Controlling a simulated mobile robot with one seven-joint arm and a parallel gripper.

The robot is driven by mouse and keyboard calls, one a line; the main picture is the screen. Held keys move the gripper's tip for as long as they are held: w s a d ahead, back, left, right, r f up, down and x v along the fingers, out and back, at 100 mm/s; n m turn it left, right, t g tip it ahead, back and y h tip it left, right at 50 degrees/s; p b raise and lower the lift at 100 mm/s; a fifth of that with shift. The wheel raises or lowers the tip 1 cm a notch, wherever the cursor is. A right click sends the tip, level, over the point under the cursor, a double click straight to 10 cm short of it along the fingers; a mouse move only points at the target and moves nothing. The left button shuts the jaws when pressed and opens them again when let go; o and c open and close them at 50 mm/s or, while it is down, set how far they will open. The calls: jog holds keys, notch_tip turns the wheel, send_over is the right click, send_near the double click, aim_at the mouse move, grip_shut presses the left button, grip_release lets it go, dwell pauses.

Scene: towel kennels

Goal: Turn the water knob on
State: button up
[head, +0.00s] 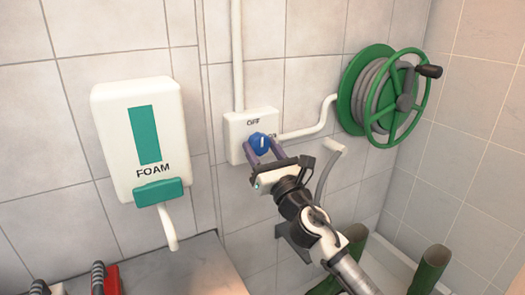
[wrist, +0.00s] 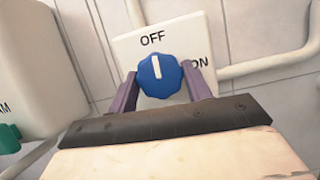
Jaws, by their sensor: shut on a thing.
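The blue water knob (head: 259,142) sits on a white box (head: 236,121) on the tiled wall. In the wrist view the knob (wrist: 159,78) has a white mark pointing up toward the word OFF, while ON is printed to the right of the knob. My gripper (head: 262,150) reaches up to the knob from the lower right in the head view. Its two purple fingers (wrist: 160,90) stand on the left and right sides of the knob, shut on it. The fingertips are partly hidden by the knob and the box's face.
A white FOAM dispenser (head: 140,130) with a green lever hangs left of the box. A green hose reel (head: 372,100) hangs at the right. White pipes (head: 238,55) run from the box. Green boots (head: 430,268) stand low at the right.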

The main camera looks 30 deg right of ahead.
jog(key=m+h+b, duration=0.1)
jog(key=m, duration=0.1)
jog(key=m+h, duration=0.2)
jog(key=m, duration=0.1)
jog(key=shift+a+g+b, duration=0.15)
jog(key=shift+g+b, duration=0.2)
jog(key=shift+g, duration=0.05)
jog(key=m+g+h, duration=0.1)
jog(key=m, duration=0.2)
jog(key=m+h, duration=0.1)
jog(key=m, duration=0.2)
jog(key=shift+a+r+m+g+b, duration=0.1)
jog(key=shift+r+m+g+b, duration=0.05)
jog(key=shift+m+g+b, duration=0.2)
jog(key=m+g, duration=0.1)
jog(key=m, duration=0.1)
jog(key=m+g+h, duration=0.1)
jog(key=m, duration=0.2)
jog(key=shift+a+r, duration=0.1)
jog(key=shift+r+m+g+p, duration=0.15)
jog(key=shift+m+g, duration=0.35)
jog(key=shift+m, duration=0.75)
jog(key=shift+f+m+g+p, duration=0.15)
jog(key=shift+m+g, duration=0.3)
jog(key=shift+m, duration=0.75)
jog(key=shift+r, duration=0.1)
jog(key=o, duration=1)
jog(key=shift+c, duration=0.2)
